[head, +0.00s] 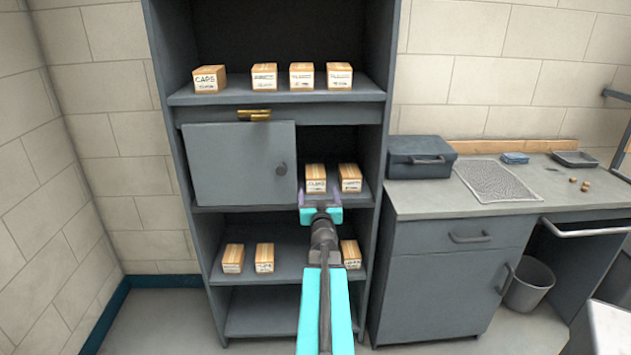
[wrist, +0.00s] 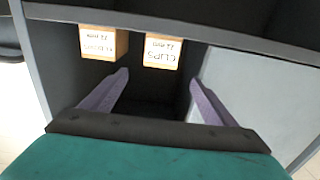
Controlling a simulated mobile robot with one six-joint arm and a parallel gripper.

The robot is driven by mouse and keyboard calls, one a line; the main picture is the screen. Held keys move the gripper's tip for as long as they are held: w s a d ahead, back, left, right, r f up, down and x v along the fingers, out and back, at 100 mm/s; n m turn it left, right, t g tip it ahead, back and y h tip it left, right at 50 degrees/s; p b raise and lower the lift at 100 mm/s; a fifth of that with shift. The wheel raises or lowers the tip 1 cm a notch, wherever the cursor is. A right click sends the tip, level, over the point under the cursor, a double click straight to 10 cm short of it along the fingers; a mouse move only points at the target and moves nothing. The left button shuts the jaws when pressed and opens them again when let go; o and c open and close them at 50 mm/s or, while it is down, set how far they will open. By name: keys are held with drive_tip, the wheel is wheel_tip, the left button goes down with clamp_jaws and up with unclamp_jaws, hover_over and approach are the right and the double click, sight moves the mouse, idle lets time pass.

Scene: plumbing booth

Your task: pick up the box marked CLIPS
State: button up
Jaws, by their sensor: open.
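The CLIPS box (head: 316,176) is a small light-wood box with a white label, on the middle shelf just right of the closed cabinet door. In the wrist view the CLIPS box (wrist: 163,51) appears upside down, its label facing me. My gripper (head: 320,191) is in front of this box, its purple fingers spread and empty. In the wrist view my gripper (wrist: 159,76) has its fingertips either side of the box's line, seemingly short of it. The box's lower front is partly covered by the fingers in the head view.
A similar box (head: 350,177) stands close on the right of CLIPS, with a narrow gap. The grey door (head: 240,163) is on the left. The shelf unit's right side wall (head: 383,130) bounds the bay. Other boxes stand on the shelves above and below.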

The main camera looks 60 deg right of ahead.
approach(316, 174)
drive_tip(key=shift+f+p+x, duration=0.1)
drive_tip(key=shift+p+x, duration=0.1)
drive_tip(key=shift+x, duration=1)
drive_tip(key=shift+f+p+x, duration=0.15)
drive_tip(key=shift+p+x, duration=0.05)
drive_tip(key=shift+x, duration=1)
drive_tip(key=shift+d, duration=0.1)
drive_tip(key=shift+r+p+x, duration=0.2)
drive_tip(key=shift+p+x, duration=0.25)
drive_tip(key=shift+x, duration=2.05)
drive_tip(key=c, duration=1.3)
drive_tip(key=shift+c, duration=0.2)
